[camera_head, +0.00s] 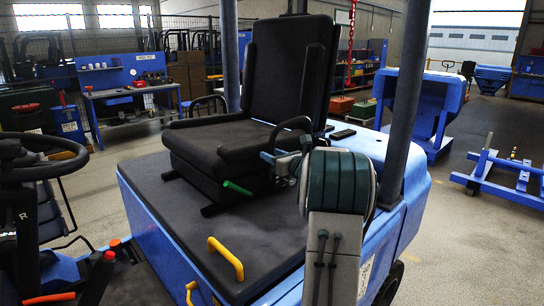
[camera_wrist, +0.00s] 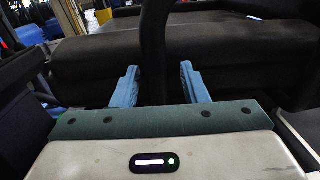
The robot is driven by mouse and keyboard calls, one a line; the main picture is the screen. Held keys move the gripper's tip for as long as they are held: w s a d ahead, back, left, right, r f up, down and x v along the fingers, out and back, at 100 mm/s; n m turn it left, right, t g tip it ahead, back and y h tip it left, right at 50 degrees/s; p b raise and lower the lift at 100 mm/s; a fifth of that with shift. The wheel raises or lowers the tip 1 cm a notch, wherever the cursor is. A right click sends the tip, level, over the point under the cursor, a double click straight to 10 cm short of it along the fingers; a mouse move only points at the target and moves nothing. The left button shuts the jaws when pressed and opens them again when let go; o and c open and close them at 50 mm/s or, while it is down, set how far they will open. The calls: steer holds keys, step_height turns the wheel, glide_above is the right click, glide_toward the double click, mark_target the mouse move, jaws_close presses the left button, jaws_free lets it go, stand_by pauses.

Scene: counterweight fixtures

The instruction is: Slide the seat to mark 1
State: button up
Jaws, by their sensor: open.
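The black seat (camera_head: 215,140) stands on the dark deck of a blue truck, its backrest (camera_head: 288,68) upright. A green lever (camera_head: 237,188) sticks out low at the front of the seat's near side. My gripper (camera_head: 279,158) is at that same side, by the curved black armrest (camera_head: 292,124). In the wrist view my gripper (camera_wrist: 161,82) is open, with a dark upright bar (camera_wrist: 154,40) between its light blue fingers; I cannot tell if they touch it. The seat cushion (camera_wrist: 90,65) fills the view behind. I see no numbered mark; part of the deck is hidden by my arm.
Dark posts (camera_head: 402,110) stand beside and behind the seat. A steering wheel (camera_head: 38,160) is at left. A blue wheeled frame (camera_head: 505,175) stands on the floor at right. The deck in front of the seat is clear.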

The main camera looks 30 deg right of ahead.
steer(key=s+d+b, duration=0.1)
steer(key=s+b, duration=0.1)
steer(key=s, duration=1.1)
steer(key=shift+d+b, duration=0.15)
steer(key=shift+b, duration=0.2)
steer(key=s+a+f+n+g+y, duration=0.2)
steer(key=a+n+g, duration=0.3)
steer(key=a, duration=0.5)
steer(key=s+a+f+n+g+y, duration=0.25)
steer(key=a+n, duration=0.35)
steer(key=a, duration=0.4)
steer(key=s+a+f+n+g+y, duration=0.1)
steer(key=a+f+n+g, duration=0.2)
steer(key=a+n, duration=0.5)
steer(key=s+a+f+n+g+h, duration=0.2)
steer(key=s+a+f+n+h, duration=0.1)
steer(key=s+n, duration=0.5)
steer(key=s+a+f+n+g+h, duration=0.2)
steer(key=s+a+f+n+h, duration=0.2)
steer(key=s+n, duration=0.4)
steer(key=shift+s+a+f+n, duration=0.15)
steer(key=shift+s+a+n, duration=0.15)
steer(key=shift+s+a, duration=0.45)
steer(key=shift+s+d+g, duration=0.1)
steer(key=shift+d+g, duration=0.1)
steer(key=shift+g, duration=0.05)
